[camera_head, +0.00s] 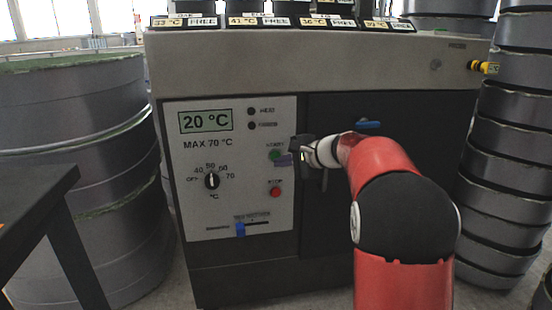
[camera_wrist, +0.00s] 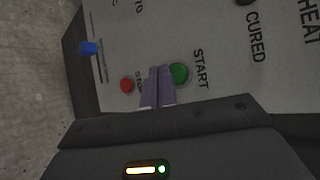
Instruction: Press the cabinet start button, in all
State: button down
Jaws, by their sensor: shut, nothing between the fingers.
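The green start button (camera_head: 274,155) is on the light control panel (camera_head: 240,215) of the dark cabinet (camera_head: 240,280). It also shows in the wrist view (camera_wrist: 179,73), under the word START. The red stop button (camera_head: 275,191) is below it, and shows at the left in the wrist view (camera_wrist: 127,86). My gripper (camera_head: 284,160) is shut and empty, with its purple fingers at the panel, just beside the start button. In the wrist view the fingertips (camera_wrist: 159,70) lie between the two buttons, nearer the green one. I cannot tell whether they touch the panel.
The display (camera_head: 206,121) reads 20 °C, and a dial (camera_head: 212,181) and a blue slider (camera_head: 241,229) sit on the panel. A blue handle (camera_head: 368,125) is right of it. Grey drums (camera_head: 75,130) stand left, stacked moulds (camera_head: 510,150) right. A dark table (camera_head: 50,190) is near left.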

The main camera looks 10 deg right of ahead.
jog(key=shift+w, duration=0.4)
jog(key=shift+w+p, duration=0.35)
jog(key=shift+w, duration=0.05)
dwell(0.7)
jog(key=shift+s, duration=0.1)
jog(key=shift+s+b, duration=0.55)
jog(key=shift+s, duration=0.15)
jog(key=shift+s, duration=0.15)
jog(key=shift+s+b, duration=1.35)
jog(key=shift+s, duration=1.05)
